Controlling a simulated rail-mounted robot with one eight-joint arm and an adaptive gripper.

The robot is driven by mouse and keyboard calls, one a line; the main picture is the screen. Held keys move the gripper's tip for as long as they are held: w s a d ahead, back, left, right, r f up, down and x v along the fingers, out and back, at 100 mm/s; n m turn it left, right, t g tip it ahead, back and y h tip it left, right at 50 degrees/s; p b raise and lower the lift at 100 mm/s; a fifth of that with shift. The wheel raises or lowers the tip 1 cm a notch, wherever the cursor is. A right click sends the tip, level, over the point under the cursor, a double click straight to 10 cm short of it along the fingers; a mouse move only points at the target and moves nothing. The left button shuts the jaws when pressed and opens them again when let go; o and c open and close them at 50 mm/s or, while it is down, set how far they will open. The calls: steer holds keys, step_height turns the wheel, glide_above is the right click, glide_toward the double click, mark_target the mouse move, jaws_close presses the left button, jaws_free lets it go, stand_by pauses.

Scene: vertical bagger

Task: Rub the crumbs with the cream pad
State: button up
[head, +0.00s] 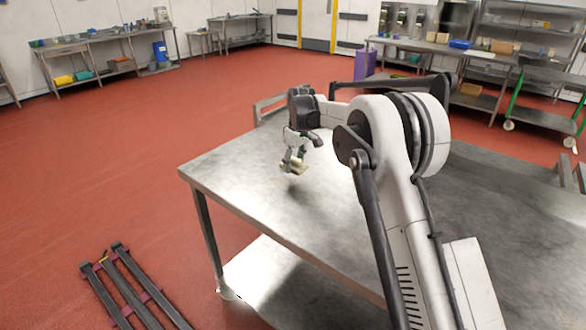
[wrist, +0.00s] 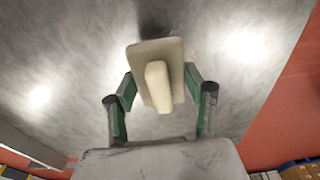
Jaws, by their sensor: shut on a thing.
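My gripper (head: 293,158) is over the near left part of the steel table (head: 237,180) in the head view. It is shut on the cream pad (head: 300,167), which hangs a little above the table top. In the wrist view the cream pad (wrist: 172,52) is a flat block with a raised grip, and the green-lined fingers of my gripper (wrist: 160,95) stand on both sides of that grip. A dark shadow lies on the table beyond the pad.
The table top around the pad is bare, with its left corner (head: 181,171) close by. Dark rails (head: 130,288) lie on the red floor at the lower left. Benches (head: 108,62) and shelves stand far back along the walls.

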mark_target(293, 157)
steer(key=shift+r+p, duration=0.55)
steer(key=shift+r, duration=1.05)
